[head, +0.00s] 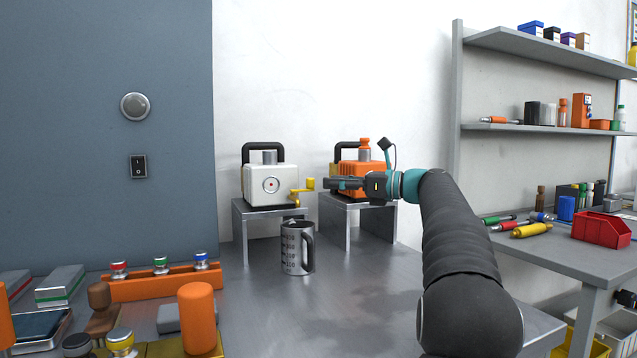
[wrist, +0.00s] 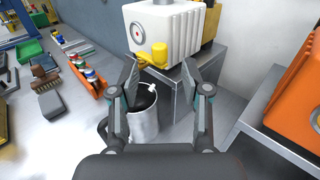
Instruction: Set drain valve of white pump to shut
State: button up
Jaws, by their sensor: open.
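The white pump (head: 257,186) stands on a low metal stand (head: 270,213) against the wall. Its yellow drain valve (head: 301,193) sticks out at its lower right, with a lever ending in an upright knob. In the wrist view the pump (wrist: 165,35) is at the top and the valve (wrist: 150,58) shows between my fingertips, beyond them. My gripper (head: 330,184) is open and empty, just right of the valve knob in the head view. In the wrist view its two fingers (wrist: 160,70) are spread apart. I see no contact with the valve.
A metal measuring mug (head: 293,252) stands below the valve; it shows under my gripper in the wrist view (wrist: 143,122). An orange pump (head: 352,179) on its own stand is behind my gripper. An orange rack (head: 165,288) with several knobs is at left.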

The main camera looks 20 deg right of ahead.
jog(key=v, duration=0.5)
dwell(0.5)
